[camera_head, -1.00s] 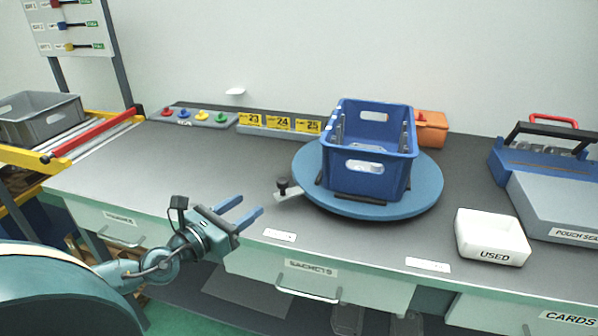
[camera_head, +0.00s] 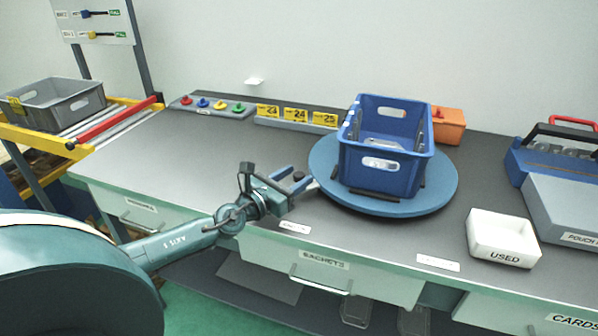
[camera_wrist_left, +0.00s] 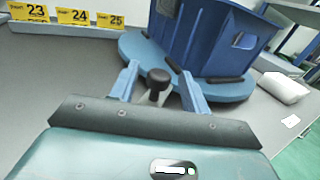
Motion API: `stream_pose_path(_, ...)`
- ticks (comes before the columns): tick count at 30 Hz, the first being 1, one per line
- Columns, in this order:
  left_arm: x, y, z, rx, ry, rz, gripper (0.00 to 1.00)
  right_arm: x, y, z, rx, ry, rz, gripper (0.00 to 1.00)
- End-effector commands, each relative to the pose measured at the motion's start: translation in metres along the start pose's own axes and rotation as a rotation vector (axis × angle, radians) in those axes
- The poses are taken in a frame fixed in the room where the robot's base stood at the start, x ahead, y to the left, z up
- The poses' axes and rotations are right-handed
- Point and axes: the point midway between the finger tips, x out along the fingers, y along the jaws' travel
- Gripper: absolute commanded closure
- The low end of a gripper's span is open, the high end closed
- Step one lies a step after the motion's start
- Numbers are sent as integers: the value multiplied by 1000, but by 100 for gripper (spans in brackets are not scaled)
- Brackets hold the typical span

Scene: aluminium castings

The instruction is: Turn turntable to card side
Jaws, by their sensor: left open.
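The round blue turntable (camera_head: 440,200) stands on the grey bench and carries a blue crate (camera_head: 376,182). The turntable also shows in the left wrist view (camera_wrist_left: 140,47). A dark knob (camera_head: 298,175) sits on a handle at the turntable's left edge. In the left wrist view the knob (camera_wrist_left: 158,78) stands between my open fingers, apart from both as far as I can see. My left gripper (camera_head: 296,181) is open at the knob, and it also shows in the left wrist view (camera_wrist_left: 160,84). The handle's arm is mostly hidden. My right gripper is not in view.
A white box marked USED (camera_head: 503,240) stands right of the turntable, with a blue and grey sealer (camera_head: 560,205) beyond it. An orange box (camera_head: 449,127) is behind the crate. Yellow number cards (camera_head: 295,116) stand at the back. The bench's left middle is clear.

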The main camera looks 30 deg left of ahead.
Motion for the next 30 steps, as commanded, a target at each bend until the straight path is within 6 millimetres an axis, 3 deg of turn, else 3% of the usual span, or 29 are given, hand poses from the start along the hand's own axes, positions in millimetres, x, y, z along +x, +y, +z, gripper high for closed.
stream_pose_path(6,18,0,0,1,-1,0,53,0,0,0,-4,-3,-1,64)
stream_pose_path(16,20,0,-1,1,1,-1,53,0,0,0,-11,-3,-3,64)
stream_pose_path(30,20,0,0,1,1,-1,92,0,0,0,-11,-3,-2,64)
